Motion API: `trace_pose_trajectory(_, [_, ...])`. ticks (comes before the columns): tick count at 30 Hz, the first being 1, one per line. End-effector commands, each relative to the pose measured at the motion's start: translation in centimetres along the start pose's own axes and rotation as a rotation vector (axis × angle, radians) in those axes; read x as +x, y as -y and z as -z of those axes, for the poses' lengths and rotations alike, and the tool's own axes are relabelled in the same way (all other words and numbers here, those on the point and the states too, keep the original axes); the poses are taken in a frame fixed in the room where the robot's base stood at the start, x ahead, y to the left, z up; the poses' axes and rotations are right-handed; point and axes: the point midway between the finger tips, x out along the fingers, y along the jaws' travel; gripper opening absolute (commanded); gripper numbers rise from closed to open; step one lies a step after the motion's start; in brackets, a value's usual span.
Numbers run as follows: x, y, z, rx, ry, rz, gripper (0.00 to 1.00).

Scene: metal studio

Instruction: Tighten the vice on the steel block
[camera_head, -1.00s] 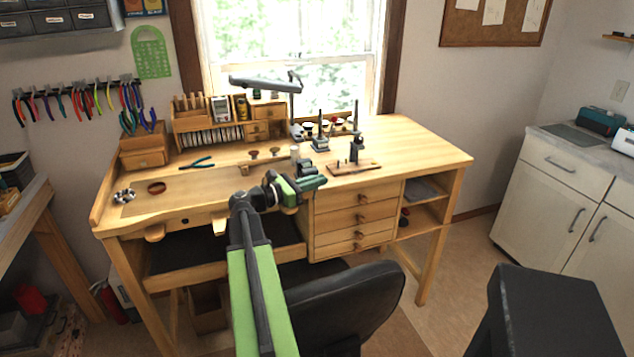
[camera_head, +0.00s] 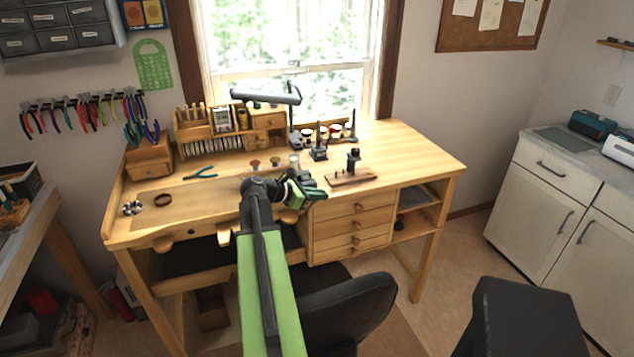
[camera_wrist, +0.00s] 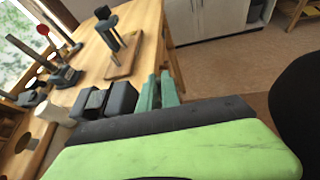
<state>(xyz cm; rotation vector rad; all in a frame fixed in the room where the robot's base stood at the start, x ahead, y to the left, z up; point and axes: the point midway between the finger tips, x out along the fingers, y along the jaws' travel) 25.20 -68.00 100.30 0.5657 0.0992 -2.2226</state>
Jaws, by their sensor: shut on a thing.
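The vice (camera_head: 310,188), dark green with dark jaws, sits at the front edge of the wooden bench, right of its middle. In the wrist view its dark jaw blocks (camera_wrist: 122,100) stand close together, with dark green parts beside them. I cannot make out the steel block. My gripper (camera_head: 291,194), lime green and black, is at the near side of the vice and overlaps it in the head view. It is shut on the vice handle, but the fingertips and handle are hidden. The gripper's green body fills the bottom of the wrist view.
The wooden bench (camera_head: 420,158) carries a small stand on a wooden base (camera_head: 350,178) right of the vice, and teal pliers (camera_head: 200,173) to the left. A black chair (camera_head: 345,305) stands in front. A dark stool (camera_head: 535,310) is at the lower right.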

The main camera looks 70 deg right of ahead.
Motion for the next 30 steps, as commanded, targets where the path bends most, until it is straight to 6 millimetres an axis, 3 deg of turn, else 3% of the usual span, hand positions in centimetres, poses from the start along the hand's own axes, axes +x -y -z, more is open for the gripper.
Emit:
trace_pose_trajectory(1, [-0.2, 0.0, -1.0, 0.011, -0.044, 0.005, 0.00])
trace_pose_trajectory(15, [1.2, 0.3, 0.0, 0.092, -0.452, 0.021, 0.00])
trace_pose_trajectory(30, [1.7, 0.5, 0.8, 0.132, -0.672, 0.029, 0.00])
